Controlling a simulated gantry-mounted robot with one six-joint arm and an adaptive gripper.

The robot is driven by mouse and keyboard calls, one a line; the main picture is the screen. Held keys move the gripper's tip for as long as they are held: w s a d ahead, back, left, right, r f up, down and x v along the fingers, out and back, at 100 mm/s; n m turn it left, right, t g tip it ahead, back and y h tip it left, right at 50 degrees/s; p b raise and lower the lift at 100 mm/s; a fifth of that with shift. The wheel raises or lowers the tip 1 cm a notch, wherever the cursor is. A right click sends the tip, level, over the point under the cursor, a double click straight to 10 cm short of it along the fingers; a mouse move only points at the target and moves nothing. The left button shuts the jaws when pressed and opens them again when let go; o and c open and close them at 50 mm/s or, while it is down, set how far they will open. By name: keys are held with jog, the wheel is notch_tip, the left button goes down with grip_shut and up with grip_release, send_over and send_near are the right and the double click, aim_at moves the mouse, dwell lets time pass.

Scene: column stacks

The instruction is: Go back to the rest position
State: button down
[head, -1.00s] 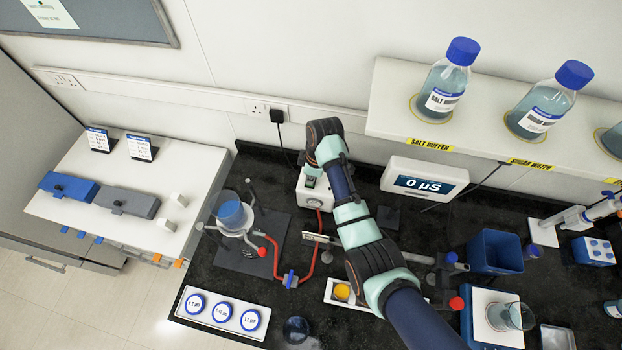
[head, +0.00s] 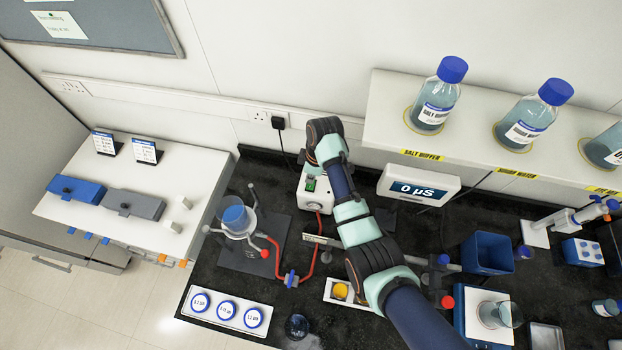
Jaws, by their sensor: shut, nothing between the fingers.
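My arm comes in from the lower right in the head view, and its dark and teal wrist end stands over the white box with a green switch (head: 316,192) at the back of the black bench (head: 400,232). My gripper is hidden behind the wrist, so its fingers do not show. No object is seen held at the arm's end.
A blue-topped filter funnel (head: 236,217) with red tubing stands left of my arm. A display reading 0 µS (head: 418,187) is close to its right. Above it hangs a shelf (head: 390,118) with bottles. A blue bin (head: 487,254) stands further right.

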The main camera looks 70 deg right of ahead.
jog(key=shift+r+p, duration=1.15)
jog(key=shift+r, duration=0.3)
jog(key=shift+f, duration=0.1)
